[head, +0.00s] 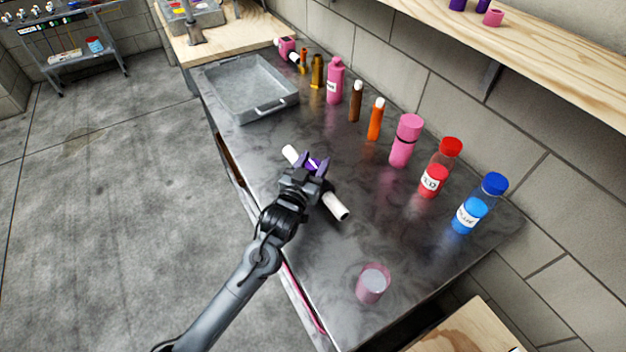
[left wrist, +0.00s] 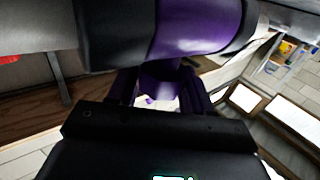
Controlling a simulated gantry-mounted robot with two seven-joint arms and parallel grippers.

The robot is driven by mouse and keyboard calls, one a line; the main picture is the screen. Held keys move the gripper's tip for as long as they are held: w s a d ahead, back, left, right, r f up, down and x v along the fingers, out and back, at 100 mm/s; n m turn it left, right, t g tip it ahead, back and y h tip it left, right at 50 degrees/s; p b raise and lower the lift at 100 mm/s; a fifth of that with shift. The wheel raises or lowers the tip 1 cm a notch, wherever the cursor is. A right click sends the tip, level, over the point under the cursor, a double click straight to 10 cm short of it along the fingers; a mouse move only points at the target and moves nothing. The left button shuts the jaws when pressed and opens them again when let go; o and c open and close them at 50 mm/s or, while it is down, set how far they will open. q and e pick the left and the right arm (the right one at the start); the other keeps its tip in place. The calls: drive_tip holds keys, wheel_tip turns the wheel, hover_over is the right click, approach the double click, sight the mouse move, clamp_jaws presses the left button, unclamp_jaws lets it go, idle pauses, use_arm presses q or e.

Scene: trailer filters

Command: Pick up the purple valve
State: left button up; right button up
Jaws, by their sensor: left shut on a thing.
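The purple valve (head: 313,163) has a purple middle and long white ends that stick out on both sides of my left gripper (head: 314,170) in the head view. The gripper is shut on the purple middle, over the front part of the dark counter. I cannot tell whether the valve is clear of the surface. In the left wrist view, the purple valve (left wrist: 200,28) fills the top, close to the camera, with my left gripper's fingers (left wrist: 158,88) below it. My right gripper is not in view.
On the dark counter (head: 330,275) stand a metal tray (head: 240,90), a pink valve (head: 287,47), several bottles along the wall such as the blue one (head: 470,212), and a pink cup (head: 373,283). A wooden shelf (head: 530,62) holds purple and pink pieces. Counter around the gripper is clear.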

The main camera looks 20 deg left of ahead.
use_arm(q)
clamp_jaws()
drive_tip(key=shift+r, duration=0.1)
